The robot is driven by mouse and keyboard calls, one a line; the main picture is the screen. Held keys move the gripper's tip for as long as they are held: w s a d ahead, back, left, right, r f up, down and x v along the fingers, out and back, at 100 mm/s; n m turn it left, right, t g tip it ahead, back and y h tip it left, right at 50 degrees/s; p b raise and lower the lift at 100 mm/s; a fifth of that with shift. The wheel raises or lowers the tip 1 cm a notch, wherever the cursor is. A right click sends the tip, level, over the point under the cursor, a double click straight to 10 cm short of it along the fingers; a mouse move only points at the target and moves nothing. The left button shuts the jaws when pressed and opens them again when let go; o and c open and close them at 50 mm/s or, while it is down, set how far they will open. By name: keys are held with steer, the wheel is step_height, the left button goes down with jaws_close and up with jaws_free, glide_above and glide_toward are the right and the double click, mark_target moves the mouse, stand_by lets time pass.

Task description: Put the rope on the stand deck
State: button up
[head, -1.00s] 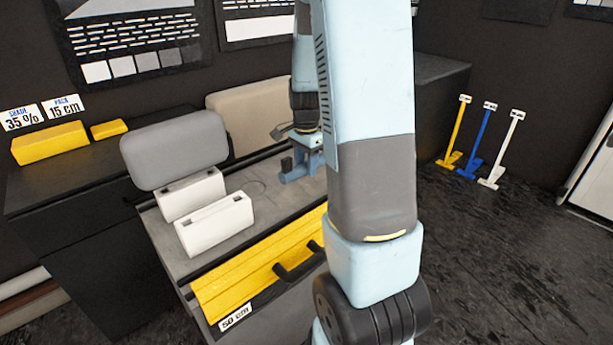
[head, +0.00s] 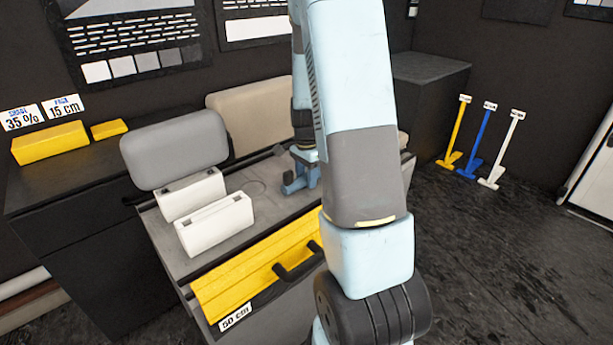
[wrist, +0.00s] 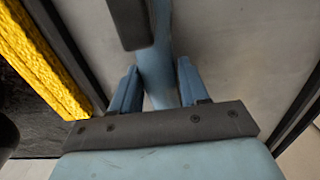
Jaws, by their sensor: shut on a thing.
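My gripper (head: 302,172) is low over the grey deck (head: 262,195), to the right of the white blocks. In the wrist view its two blue fingers (wrist: 156,92) stand either side of a light blue piece (wrist: 155,72), which runs up to a dark block (wrist: 130,22). The gripper is shut on this blue piece. I cannot make out a rope in either view. The grey deck fills much of the wrist view (wrist: 235,50). Whether the held piece touches the deck is unclear.
Two white slotted blocks (head: 214,226) and a grey pad (head: 175,150) occupy the deck's left. A beige pad (head: 250,110) stands behind. Bare deck lies between the blocks and my gripper.

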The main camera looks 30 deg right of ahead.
mark_target(306, 174)
steer(key=o, duration=1.1)
steer(key=shift+f, duration=0.1)
steer(key=s+a+r+n+t, duration=0.1)
steer(key=s+a+r+n, duration=0.1)
steer(key=r, duration=0.7)
steer(key=s+a+r+n, duration=0.1)
steer(key=s+a+r, duration=0.15)
steer(key=r, duration=0.65)
steer(key=shift+s+a+r+n+t, duration=0.75)
steer(key=shift+s+a+r+n, duration=1.15)
steer(key=shift+s, duration=1.15)
steer(key=shift+s+a+r+n+t, duration=0.8)
steer(key=shift+s+a+r+n, duration=0.7)
steer(key=shift+s+a+n, duration=1.1)
steer(key=shift+s+a+r+n+t, duration=0.75)
steer(key=shift+s+a+r+n, duration=0.8)
steer(key=shift+s, duration=1.9)
steer(key=shift+d+r+n, duration=0.15)
steer(key=shift+d+n, duration=0.1)
steer(key=shift+n, duration=0.1)
